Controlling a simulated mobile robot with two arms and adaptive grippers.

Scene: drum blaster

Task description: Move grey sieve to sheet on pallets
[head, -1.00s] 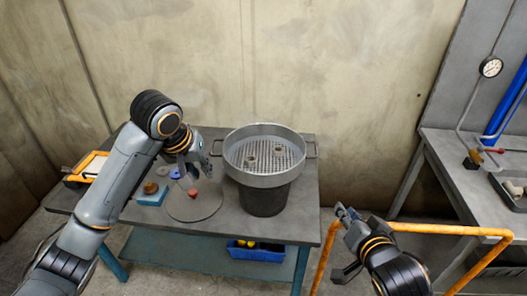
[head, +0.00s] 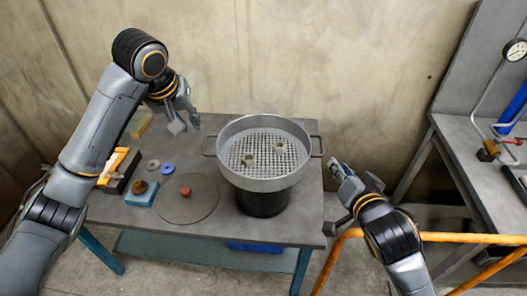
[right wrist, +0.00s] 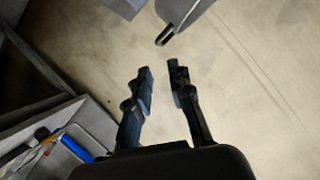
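The grey sieve (head: 265,186) is a round metal pan with a perforated bottom and a loop handle on each side. It sits level on a dark bucket (head: 262,203) on the table, with two small brownish pieces inside. My left gripper (head: 185,124) is open and empty, up and left of the sieve's left handle. My right gripper (head: 336,198) is open and empty, below and right of the right handle, apart from it. In the right wrist view, its fingers (right wrist: 160,72) are spread, with a handle end and part of the sieve (right wrist: 184,12) ahead. No sheet or pallets show.
The grey table (head: 225,218) also holds a round plate (head: 205,203) with a red piece (head: 186,192), a blue block (head: 141,196) and small rings. An orange rail (head: 440,237) stands near my right arm. A workbench (head: 470,150) is at right.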

